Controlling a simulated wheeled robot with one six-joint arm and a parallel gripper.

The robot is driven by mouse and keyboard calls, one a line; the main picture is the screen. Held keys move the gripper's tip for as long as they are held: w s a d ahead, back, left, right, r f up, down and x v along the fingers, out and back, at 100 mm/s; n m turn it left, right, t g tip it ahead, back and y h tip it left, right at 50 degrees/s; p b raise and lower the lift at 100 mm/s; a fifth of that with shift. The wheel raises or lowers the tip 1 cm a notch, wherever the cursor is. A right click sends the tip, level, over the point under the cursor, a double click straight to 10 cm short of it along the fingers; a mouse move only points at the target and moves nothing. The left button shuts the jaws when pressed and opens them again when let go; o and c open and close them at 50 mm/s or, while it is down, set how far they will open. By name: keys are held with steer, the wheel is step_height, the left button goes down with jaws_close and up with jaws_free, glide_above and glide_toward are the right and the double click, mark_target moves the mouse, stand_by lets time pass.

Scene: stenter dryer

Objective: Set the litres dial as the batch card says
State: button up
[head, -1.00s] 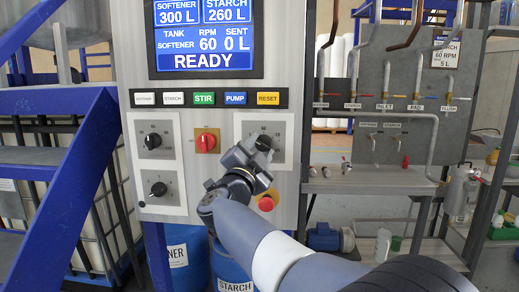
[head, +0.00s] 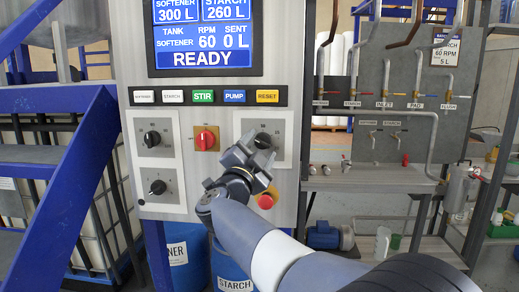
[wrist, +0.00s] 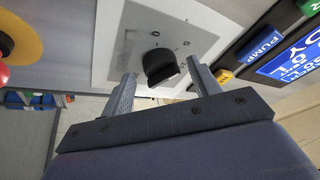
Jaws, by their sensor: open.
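The dial on the right-hand plate has a black knob (head: 263,140) on a grey scale plate (head: 281,150); the wrist view shows this knob (wrist: 160,66) close up, with a 0 and a 5 readable on its scale. I cannot tell its exact pointer setting. My gripper (head: 257,157) is open, just in front of the plate. In the wrist view its fingers (wrist: 162,72) stand either side of the knob's near end, with gaps visible. The batch card (head: 444,52) hangs at the upper right and reads STARCH, 60 RPM, 5 L.
Left of it are two more black dials (head: 152,139) and a red selector (head: 206,139). A row of buttons, including the blue PUMP button (head: 235,97), runs above. A red stop button (head: 265,201) is just below my gripper. The screen (head: 205,38) reads READY, SENT 0 L.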

steer(key=b+v, duration=0.2)
steer(key=v, duration=0.8)
steer(key=shift+s, duration=0.25)
steer(key=p+x, duration=0.2)
steer(key=x, duration=0.8)
steer(key=shift+w, duration=0.2)
steer(key=shift+w+r, duration=0.15)
steer(key=shift+w, duration=0.1)
steer(key=shift+n, duration=0.3)
steer(key=shift+s, duration=0.1)
